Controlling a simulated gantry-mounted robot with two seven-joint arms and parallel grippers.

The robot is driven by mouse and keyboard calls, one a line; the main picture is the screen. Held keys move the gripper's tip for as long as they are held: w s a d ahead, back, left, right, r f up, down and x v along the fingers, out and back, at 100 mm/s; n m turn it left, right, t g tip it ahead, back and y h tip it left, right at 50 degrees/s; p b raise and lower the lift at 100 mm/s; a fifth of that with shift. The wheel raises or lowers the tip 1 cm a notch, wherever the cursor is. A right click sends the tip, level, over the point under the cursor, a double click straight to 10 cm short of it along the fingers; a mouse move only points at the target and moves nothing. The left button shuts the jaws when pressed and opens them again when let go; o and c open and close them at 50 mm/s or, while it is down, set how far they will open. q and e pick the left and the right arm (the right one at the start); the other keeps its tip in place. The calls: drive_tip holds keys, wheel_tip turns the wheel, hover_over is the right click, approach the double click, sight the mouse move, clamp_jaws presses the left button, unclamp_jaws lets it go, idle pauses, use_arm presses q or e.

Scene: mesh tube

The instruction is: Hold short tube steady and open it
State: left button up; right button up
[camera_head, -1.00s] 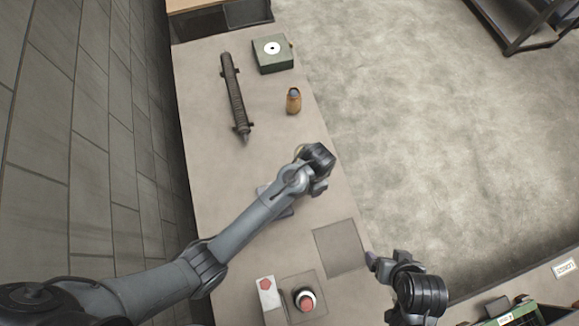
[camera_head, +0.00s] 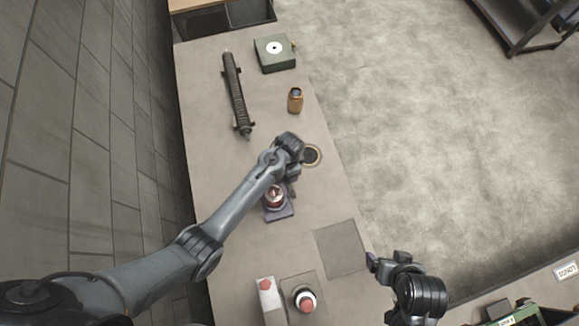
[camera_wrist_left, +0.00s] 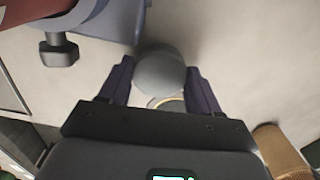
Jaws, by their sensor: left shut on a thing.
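A short copper-coloured tube (camera_head: 274,198) stands in a small blue-grey holder (camera_head: 284,214) on the bench, partly behind my left forearm. In the left wrist view, the holder (camera_wrist_left: 62,55) shows at upper left beside a dark red surface that may be the tube. My left gripper (camera_head: 296,147) is shut on a grey rounded piece (camera_wrist_left: 160,70), which looks like a cap. It is over or beside a dark disc with a brass rim (camera_head: 312,155).
A long ribbed tube (camera_head: 236,95), a green box (camera_head: 274,53) and an amber jar (camera_head: 295,100) are farther up the bench. A square plate (camera_head: 341,249) and a red button (camera_head: 306,300) are nearer. The bench's right edge is close to the disc.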

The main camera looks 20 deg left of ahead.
use_arm(q)
drive_tip(key=shift+f, duration=0.6)
drive_tip(key=shift+f, duration=0.1)
drive_tip(key=o, duration=1.2)
